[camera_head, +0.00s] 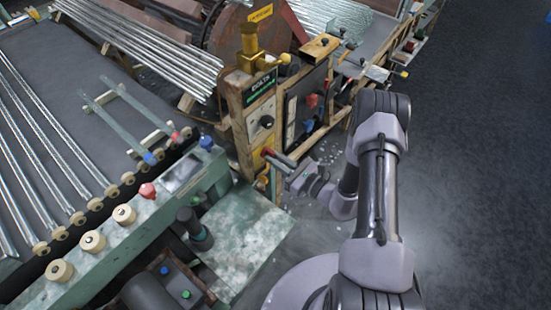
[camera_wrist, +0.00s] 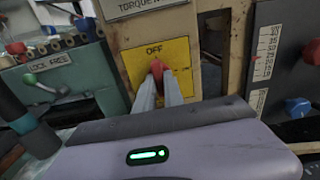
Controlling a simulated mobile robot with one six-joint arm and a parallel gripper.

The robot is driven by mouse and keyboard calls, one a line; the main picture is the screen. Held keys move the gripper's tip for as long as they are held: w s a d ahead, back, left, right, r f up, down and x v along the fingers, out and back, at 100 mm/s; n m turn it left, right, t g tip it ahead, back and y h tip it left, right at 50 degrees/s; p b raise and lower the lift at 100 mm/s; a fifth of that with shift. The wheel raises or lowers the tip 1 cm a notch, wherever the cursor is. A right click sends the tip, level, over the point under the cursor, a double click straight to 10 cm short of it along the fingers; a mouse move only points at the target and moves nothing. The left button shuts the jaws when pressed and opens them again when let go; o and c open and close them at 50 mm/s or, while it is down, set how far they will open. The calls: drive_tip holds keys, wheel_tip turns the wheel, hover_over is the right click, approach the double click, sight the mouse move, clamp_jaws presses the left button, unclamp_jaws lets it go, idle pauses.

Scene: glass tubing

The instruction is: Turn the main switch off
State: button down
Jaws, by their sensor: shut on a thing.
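The main switch is a red handle (camera_wrist: 157,68) on a yellow plate (camera_wrist: 178,52) marked OFF. In the wrist view my gripper (camera_wrist: 158,82) reaches to it, with its two pale fingers closed around the red handle. In the head view my gripper (camera_head: 283,163) is at the lower part of the wooden control post, where a bit of the red handle (camera_head: 267,152) shows against the yellow plate (camera_head: 258,160). The fingers hide part of the handle, so its exact angle is hard to tell.
A torque dial (camera_head: 266,121) sits above the switch on the post. A panel with red and blue knobs (camera_head: 311,101) stands to the right. A green bench with a red knob (camera_head: 147,190) is at left. Open dark floor (camera_head: 480,150) lies to the right.

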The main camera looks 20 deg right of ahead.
drive_tip(key=c, duration=1.4)
unclamp_jaws()
drive_tip(key=shift+c, duration=0.2)
drive_tip(key=p+v, duration=0.3)
drive_tip(key=v, duration=1.4)
drive_tip(key=shift+s+d, duration=0.15)
drive_tip(key=shift+s, duration=0.05)
drive_tip(key=a+r+n+g+y, duration=0.1)
drive_tip(key=a+r+n+g, duration=0.45)
drive_tip(key=r+n, duration=0.2)
drive_tip(key=a+r+n+g+y, duration=0.1)
drive_tip(key=a+r+n+g, duration=0.3)
drive_tip(key=r+n+g, duration=0.4)
drive_tip(key=s+a+r+n+t+h, duration=0.2)
drive_tip(key=s+r+n+h, duration=0.2)
drive_tip(key=r, duration=0.4)
drive_tip(key=s+a+r+n+t+h+b, duration=0.1)
drive_tip(key=s+r+n+h, duration=0.3)
drive_tip(key=r, duration=0.5)
drive_tip(key=s+a+t+h, duration=0.1)
drive_tip(key=s+h, duration=0.1)
drive_tip(key=shift+s+a+n+t+h, duration=0.3)
drive_tip(key=shift+s+n+t, duration=0.05)
